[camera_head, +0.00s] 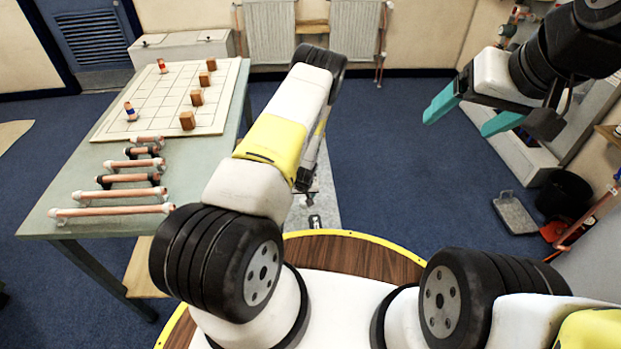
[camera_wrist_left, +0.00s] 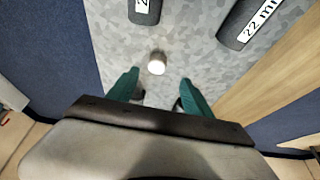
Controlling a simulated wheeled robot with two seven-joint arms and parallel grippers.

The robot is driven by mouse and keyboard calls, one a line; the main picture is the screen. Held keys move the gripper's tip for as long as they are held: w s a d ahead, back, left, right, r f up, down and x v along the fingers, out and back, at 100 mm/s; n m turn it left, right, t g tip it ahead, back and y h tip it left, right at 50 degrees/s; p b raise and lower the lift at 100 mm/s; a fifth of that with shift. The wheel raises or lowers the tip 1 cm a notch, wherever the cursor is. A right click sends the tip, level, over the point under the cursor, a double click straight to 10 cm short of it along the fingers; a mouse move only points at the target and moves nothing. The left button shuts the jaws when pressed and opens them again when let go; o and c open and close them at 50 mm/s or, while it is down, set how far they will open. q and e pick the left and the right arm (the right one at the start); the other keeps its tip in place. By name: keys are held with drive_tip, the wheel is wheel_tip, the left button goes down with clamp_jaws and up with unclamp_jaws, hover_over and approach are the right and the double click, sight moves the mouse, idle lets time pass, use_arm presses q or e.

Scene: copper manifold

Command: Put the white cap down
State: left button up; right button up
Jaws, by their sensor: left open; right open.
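A small round white cap (camera_wrist_left: 156,63) shows in the left wrist view against a grey speckled surface (camera_wrist_left: 190,50). It lies in the gap just beyond the fingertips of my left gripper (camera_wrist_left: 158,85), whose two teal fingers are spread, and appears apart from both. I cannot tell its exact height above the surface. In the head view my left arm mostly hides that gripper, and the cap cannot be made out. My right gripper (camera_head: 468,112) is open and empty, raised at the upper right with its teal fingers apart.
Black labelled cylinders lie near the cap, one marked 22 mm (camera_wrist_left: 248,22) and another (camera_wrist_left: 145,10). A wooden strip (camera_wrist_left: 265,85) runs along the right. In the head view, a table (camera_head: 60,205) at left bears copper pipes (camera_head: 112,210) and a gridded board (camera_head: 165,95) with blocks.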

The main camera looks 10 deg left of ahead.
sight(304, 203)
use_arm(q)
drive_tip(key=x, duration=0.7)
drive_tip(key=shift+w+d, duration=0.2)
clamp_jaws()
drive_tip(key=shift+r, duration=0.15)
